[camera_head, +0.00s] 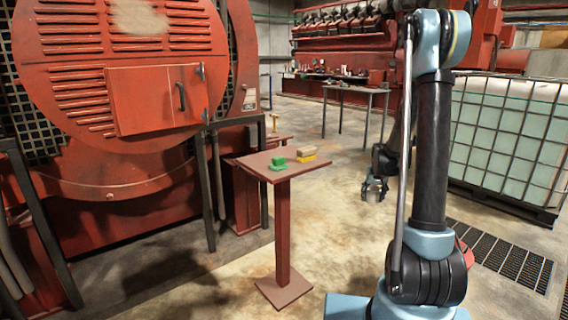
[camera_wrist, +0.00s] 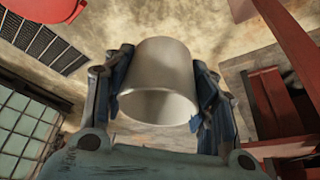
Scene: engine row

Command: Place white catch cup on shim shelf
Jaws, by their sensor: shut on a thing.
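The white catch cup (camera_wrist: 158,80) is between the fingers of my gripper (camera_wrist: 160,95) in the wrist view. Its wide open mouth faces the camera. My gripper is shut on its sides. In the head view my gripper (camera_head: 374,188) hangs above the floor, right of a small red pedestal shelf (camera_head: 252,164) and apart from it; I cannot make out the cup there. The pedestal shelf, which may be the shim shelf, holds a green block (camera_head: 278,164) and a yellow and tan block (camera_head: 306,155). No label shows on it.
A large red engine housing (camera_head: 130,80) stands behind and left of the pedestal. A grey table (camera_head: 355,88) with small items is farther back. A caged pale tank (camera_head: 508,140) and floor gratings (camera_head: 506,254) are at right. The floor between pedestal and gripper is clear.

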